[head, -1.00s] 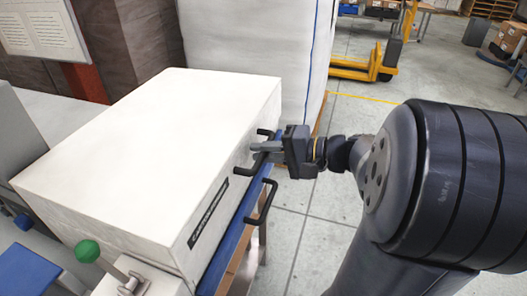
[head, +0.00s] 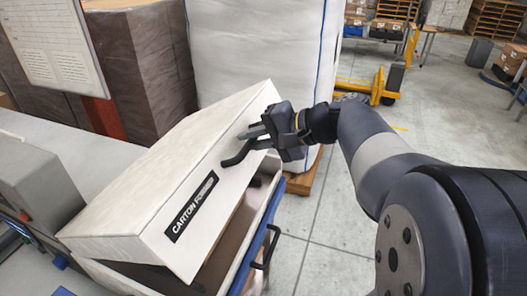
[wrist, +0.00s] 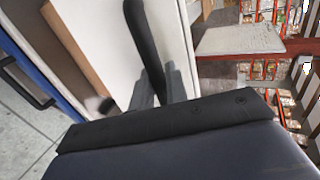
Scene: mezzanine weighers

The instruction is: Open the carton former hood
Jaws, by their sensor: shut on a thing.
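The carton former hood (head: 185,165) is a white box lid with a black "CARTON FORMER" label on its front face. It is tilted up, with a dark gap between its front edge and the body below. A black bar handle (head: 237,156) sits on its front face. My gripper (head: 258,137) is shut on this handle, at the handle's right part. In the wrist view the handle (wrist: 143,40) runs down between the grey fingers (wrist: 160,88), and the hood's white face is behind it.
A second black handle (head: 268,250) is on the blue-edged front (head: 262,225) below the hood. A large white wrapped bale (head: 255,60) stands behind. A yellow pallet truck (head: 375,88) is at the back right. Grey floor lies open to the right.

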